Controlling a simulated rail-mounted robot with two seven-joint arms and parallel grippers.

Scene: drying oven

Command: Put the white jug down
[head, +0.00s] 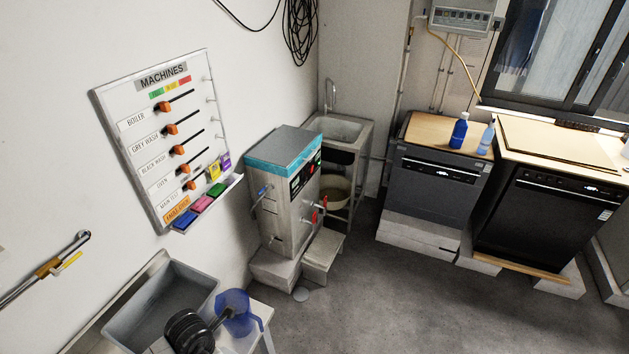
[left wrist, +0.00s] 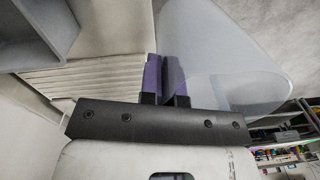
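A see-through jug (head: 236,312) shows blue in the head view, at the lower middle, upright over the white bench end beside the sink. In the left wrist view the jug (left wrist: 225,55) looks pale and clear and fills the upper right. My left gripper (head: 222,318) reaches it from the left. Its two purple fingers (left wrist: 165,75) are close together at the jug's near edge, with one finger seen through the jug's wall. I cannot tell whether the jug's base touches the bench. My right gripper is in neither view.
A grey sink basin (head: 160,305) lies left of the jug. A white bench end (head: 258,312) is under and beside it. A steel boiler (head: 285,190) stands behind, with a low step (head: 322,252). The floor to the right is clear.

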